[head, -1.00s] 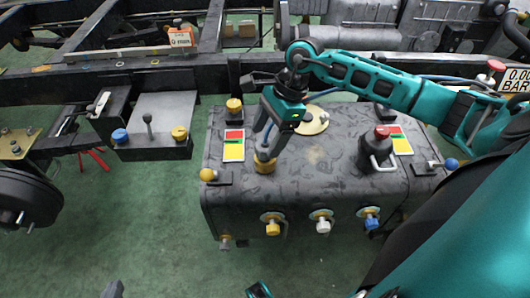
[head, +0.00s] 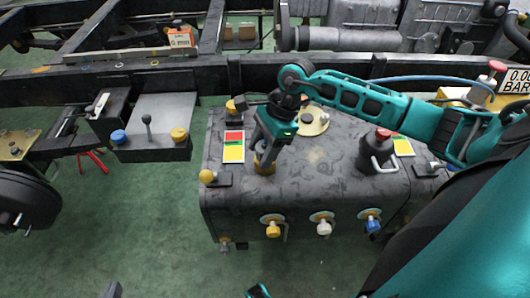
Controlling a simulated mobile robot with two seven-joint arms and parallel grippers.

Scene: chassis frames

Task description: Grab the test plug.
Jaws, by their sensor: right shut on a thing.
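The yellow plug (head: 258,167), which I take to be the test plug, is on top of the grey tank (head: 310,190), left of its middle. My right gripper (head: 265,163) reaches in from the right and points down at it. Its fingers are shut on the plug and hide much of it. I cannot tell whether the plug is still seated on the tank. Small dark and teal parts at the bottom edge seem to be my left arm; its fingers do not show clearly enough to judge.
A yellow-knobbed lever (head: 208,176) sits near the left edge. Yellow, white and blue fittings (head: 323,227) line the front face. A dark chassis rail (head: 180,82) runs behind.

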